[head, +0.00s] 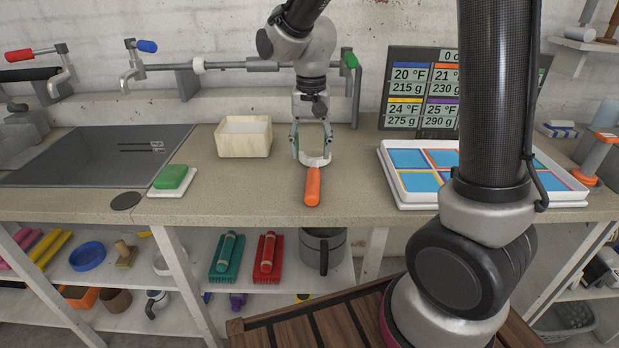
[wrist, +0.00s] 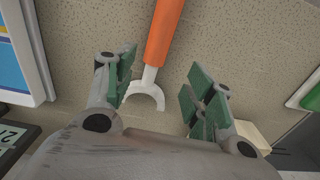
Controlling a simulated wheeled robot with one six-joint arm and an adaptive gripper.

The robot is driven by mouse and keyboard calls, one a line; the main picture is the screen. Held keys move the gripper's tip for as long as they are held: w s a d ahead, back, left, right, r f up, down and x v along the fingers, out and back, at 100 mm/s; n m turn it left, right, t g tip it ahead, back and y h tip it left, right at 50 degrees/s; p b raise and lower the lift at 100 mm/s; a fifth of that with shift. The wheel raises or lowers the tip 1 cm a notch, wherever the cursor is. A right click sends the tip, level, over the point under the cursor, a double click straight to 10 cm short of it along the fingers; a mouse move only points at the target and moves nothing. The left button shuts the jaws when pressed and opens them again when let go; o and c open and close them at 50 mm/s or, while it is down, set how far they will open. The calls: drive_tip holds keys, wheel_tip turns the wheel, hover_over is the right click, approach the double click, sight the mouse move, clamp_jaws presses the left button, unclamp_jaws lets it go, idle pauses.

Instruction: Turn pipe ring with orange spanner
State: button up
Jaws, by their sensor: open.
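The orange spanner (head: 312,187) lies on the worktop (head: 240,208), its orange handle toward the front edge and its pale open jaw (head: 316,161) toward the wall. In the wrist view the spanner's orange handle (wrist: 163,35) runs up and its forked jaw (wrist: 146,94) lies between my finger pads. My gripper (head: 312,150) is open above the jaw end, one finger on each side, and holds nothing. A grey pipe (head: 235,66) runs along the wall behind, with a white ring (head: 199,65) on it at the left.
A wooden box (head: 244,138) and a green sponge on a white dish (head: 171,180) stand left of my gripper. A white tray with coloured panels (head: 385,160) is at right, before a display board (head: 400,85).

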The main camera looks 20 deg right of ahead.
sight(313, 172)
drive_tip(key=f, duration=0.5)
drive_tip(key=s+f, duration=0.1)
drive_tip(key=f, duration=0.1)
drive_tip(key=shift+d+f, duration=0.15)
drive_tip(key=shift+d, duration=0.05)
clamp_jaws()
